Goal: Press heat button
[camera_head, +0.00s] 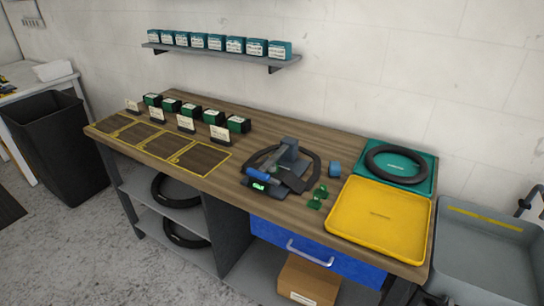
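A grey bench device (288,155) stands on the wooden workbench, right of the bench's middle. It has a blue cylindrical part (263,174) and a small lit green panel (259,187) at its front left. The heat button itself is too small to make out. Neither of my grippers can be made out in the view.
Green clip-like pieces (318,197) and a small blue block (335,169) lie right of the device. A yellow tray (380,217) and a teal tray (426,186) with a black tyre (397,164) fill the right end. Yellow-outlined mats (199,159) lie left.

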